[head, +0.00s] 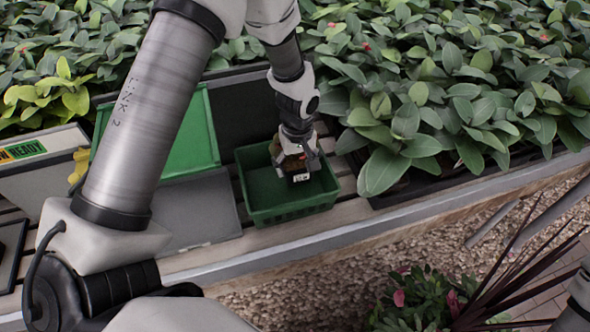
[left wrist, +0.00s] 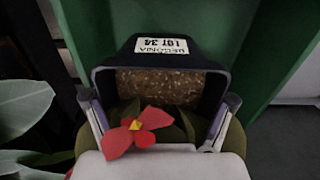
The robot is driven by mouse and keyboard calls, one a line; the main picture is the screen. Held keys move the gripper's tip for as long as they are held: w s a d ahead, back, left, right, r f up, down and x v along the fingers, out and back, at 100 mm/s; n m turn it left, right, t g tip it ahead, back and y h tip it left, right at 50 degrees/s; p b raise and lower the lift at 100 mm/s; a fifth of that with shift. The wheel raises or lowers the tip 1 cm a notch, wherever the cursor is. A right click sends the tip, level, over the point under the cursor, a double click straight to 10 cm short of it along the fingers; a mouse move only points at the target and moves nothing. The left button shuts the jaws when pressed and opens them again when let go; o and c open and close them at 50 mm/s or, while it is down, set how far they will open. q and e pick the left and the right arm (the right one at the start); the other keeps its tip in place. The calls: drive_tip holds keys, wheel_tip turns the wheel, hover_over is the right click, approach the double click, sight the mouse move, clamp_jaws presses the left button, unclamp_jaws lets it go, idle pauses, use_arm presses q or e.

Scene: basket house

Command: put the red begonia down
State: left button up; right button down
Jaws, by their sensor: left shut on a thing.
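The red begonia is in a dark square pot (head: 293,167) with a white label. My left gripper (head: 296,152) is shut on this pot, inside or just above the green basket (head: 290,212). In the left wrist view the pot (left wrist: 200,88) sits between the two fingers, with brown soil, green leaves and a red flower (left wrist: 136,128) with a yellow centre. Its label reads "BEGONIA LOT 34", upside down. The pot's underside is hidden, so I cannot tell whether it touches the basket floor. My right gripper is not in view.
Another green container (head: 190,135) and a flat grey panel (head: 200,208) are left of the basket on the slatted bench. A box with a "READY" sign (head: 35,165) stands further left. Dense leafy plants (head: 440,95) crowd the back and right. Gravel (head: 330,290) lies in front.

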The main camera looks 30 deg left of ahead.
sight(297, 159)
use_arm(q)
drive_tip(key=f, duration=0.5)
drive_tip(key=shift+w+a+f, duration=0.2)
drive_tip(key=shift+a, duration=0.1)
drive_tip(key=shift+d, duration=0.1)
drive_tip(key=o, duration=1.6)
drive_tip(key=shift+f, duration=0.1)
drive_tip(key=shift+o, duration=0.2)
wheel_tip(297, 159, up, 12)
drive_tip(key=shift+r+b, duration=0.2)
drive_tip(key=shift+b, duration=0.15)
